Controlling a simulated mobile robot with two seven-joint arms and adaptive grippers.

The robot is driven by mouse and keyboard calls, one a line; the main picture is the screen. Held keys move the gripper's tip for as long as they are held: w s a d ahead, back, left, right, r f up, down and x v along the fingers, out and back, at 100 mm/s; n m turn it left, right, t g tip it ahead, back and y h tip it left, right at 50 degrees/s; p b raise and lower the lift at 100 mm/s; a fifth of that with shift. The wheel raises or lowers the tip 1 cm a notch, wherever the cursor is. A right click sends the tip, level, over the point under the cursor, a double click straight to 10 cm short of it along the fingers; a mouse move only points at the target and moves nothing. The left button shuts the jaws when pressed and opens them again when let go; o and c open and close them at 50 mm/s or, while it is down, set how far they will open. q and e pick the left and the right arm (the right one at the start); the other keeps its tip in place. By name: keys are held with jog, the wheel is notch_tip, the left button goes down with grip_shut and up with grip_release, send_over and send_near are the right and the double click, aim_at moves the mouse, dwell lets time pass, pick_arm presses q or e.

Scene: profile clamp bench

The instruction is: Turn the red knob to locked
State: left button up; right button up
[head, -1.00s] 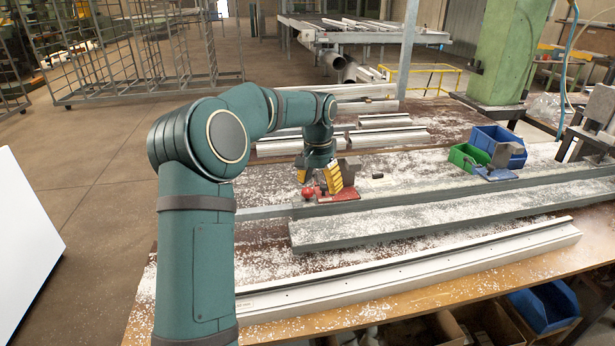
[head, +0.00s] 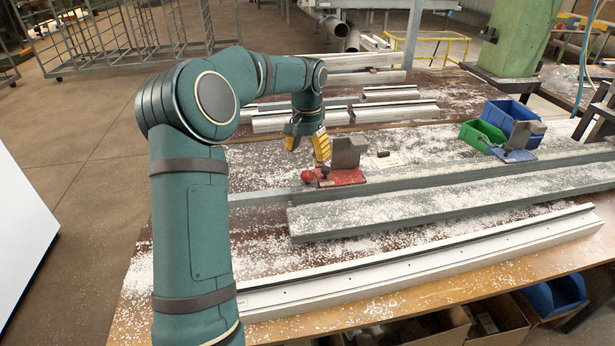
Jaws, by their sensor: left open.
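The red knob (head: 308,176) is a small round handle at the left end of a clamp with a red base (head: 342,178) and a grey metal block (head: 347,151). The clamp sits at the left end of the long grey rail on the bench. My left gripper (head: 306,153), with yellow finger pads, points down just above and behind the knob. It is open, and I see a gap between its fingers and the knob. My right gripper is not in view. I cannot tell from this view which setting the knob is in.
A second clamp (head: 514,152) stands further right on the rail, by a green bin (head: 482,134) and a blue bin (head: 511,118). A white profile (head: 420,258) lies along the bench's front. White chips cover the bench. More profiles (head: 345,118) lie behind the gripper.

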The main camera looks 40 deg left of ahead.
aim_at(307, 172)
pick_arm(q)
notch_tip(307, 172, down, 8)
jog(key=shift+r+b, duration=0.25)
jog(key=shift+b, duration=0.5)
grip_shut()
